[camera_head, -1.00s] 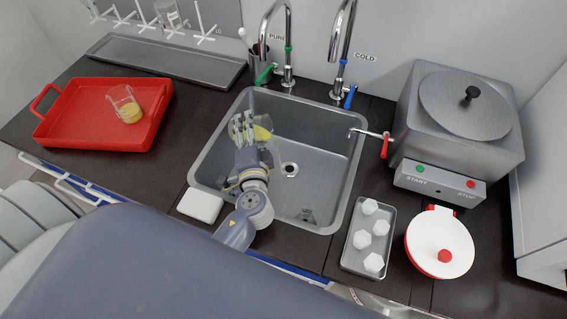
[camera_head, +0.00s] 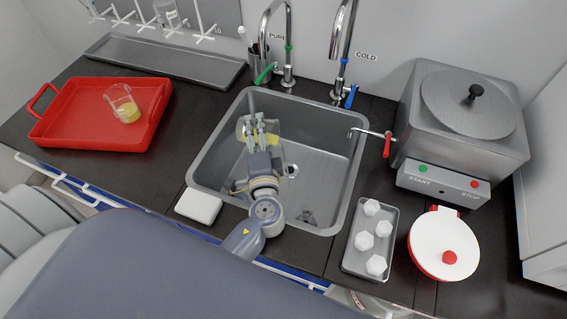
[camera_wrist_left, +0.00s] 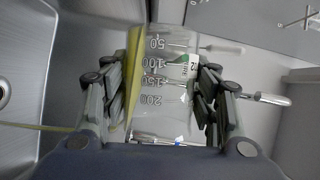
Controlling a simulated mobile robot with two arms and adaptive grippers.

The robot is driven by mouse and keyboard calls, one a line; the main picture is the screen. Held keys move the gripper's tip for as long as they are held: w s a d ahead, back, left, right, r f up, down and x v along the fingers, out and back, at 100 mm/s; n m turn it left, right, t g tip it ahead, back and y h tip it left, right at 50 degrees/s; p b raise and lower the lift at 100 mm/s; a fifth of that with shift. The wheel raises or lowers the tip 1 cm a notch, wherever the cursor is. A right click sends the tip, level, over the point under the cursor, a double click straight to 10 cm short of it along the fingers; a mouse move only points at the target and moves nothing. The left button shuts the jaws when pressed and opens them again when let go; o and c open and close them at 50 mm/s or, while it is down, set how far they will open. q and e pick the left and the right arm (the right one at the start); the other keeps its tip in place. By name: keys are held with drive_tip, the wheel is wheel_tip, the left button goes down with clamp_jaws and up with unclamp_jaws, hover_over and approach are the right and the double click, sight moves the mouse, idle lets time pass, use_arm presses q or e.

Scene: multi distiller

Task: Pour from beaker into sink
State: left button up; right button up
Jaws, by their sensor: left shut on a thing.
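My left gripper (camera_head: 259,131) is over the sink (camera_head: 330,185), shut on a clear beaker (camera_head: 243,126) with yellow liquid. The fingers cover part of the beaker in the head view. In the left wrist view, the beaker (camera_wrist_left: 165,85) sits between the two fingers with its graduation marks facing the camera. The yellow liquid lies along the beaker's left wall there, so the beaker looks tilted. My right gripper is not in view.
Another beaker with yellow liquid (camera_head: 127,110) stands in the red tray (camera_head: 75,137) at left. Two taps (camera_head: 289,45) rise behind the sink. A metal distiller (camera_head: 455,125), a tray of white pieces (camera_head: 350,262) and a red-white lidded container (camera_head: 440,240) are at right.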

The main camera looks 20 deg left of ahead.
use_arm(q)
drive_tip(key=shift+d+r+m+b, duration=0.2)
drive_tip(key=shift+r+m+b, duration=0.1)
drive_tip(key=shift+m, duration=0.3)
